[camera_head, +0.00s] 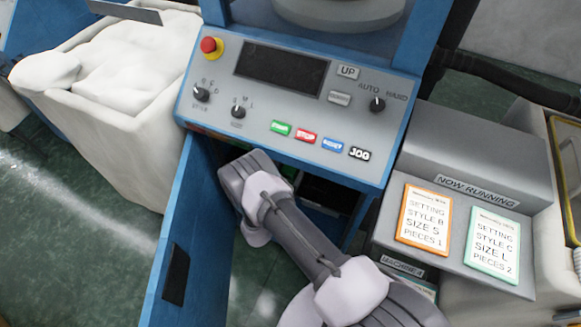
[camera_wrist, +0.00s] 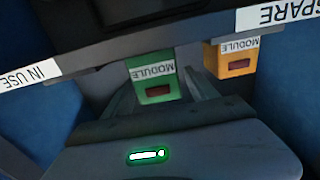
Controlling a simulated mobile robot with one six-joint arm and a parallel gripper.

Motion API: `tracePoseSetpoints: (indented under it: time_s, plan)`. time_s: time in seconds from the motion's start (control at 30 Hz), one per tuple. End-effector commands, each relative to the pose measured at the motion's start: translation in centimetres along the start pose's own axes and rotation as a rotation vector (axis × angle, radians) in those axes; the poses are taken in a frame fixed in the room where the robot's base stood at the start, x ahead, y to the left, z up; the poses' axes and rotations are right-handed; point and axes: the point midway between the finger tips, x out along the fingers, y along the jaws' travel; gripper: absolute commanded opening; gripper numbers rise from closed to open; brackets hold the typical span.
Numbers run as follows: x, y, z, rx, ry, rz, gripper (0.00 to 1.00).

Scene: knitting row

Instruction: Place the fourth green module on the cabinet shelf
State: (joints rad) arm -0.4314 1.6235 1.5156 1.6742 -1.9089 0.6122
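In the wrist view a green module (camera_wrist: 155,82) with a dark window on its face is between the two fingers of my gripper (camera_wrist: 156,88). The fingertips appear to touch its sides. The module is at the edge of the cabinet shelf (camera_wrist: 100,60), between the labels IN USE and SPARE. I cannot tell whether it rests on the shelf. An orange module (camera_wrist: 230,60) is beside it at the SPARE label. In the head view my arm reaches into the open cabinet under the control panel, and my fingertips are hidden there.
The open blue cabinet door (camera_head: 177,245) stands left of my arm. The control panel (camera_head: 290,105) overhangs the cabinet. A grey stand (camera_head: 470,150) with orange and green setting cards is to the right. A white bin (camera_head: 110,130) full of pale material is at the left.

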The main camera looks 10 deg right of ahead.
Motion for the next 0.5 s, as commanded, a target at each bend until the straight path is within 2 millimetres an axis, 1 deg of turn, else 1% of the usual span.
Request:
tracePoseSetpoints:
  time_s: [0.17,0.23,0.37,0.5]
  plan:
    - [0.0,0.0,-0.2,0.0,0.0,0.0,0.67]
    - [-0.6,-0.1,-0.4,-0.002,-0.001,-0.002,0.67]
    - [-3.4,-0.1,-0.7,-0.003,-0.001,-0.005,0.67]
    - [-7.0,-0.1,-0.7,-0.002,-0.001,-0.006,0.67]
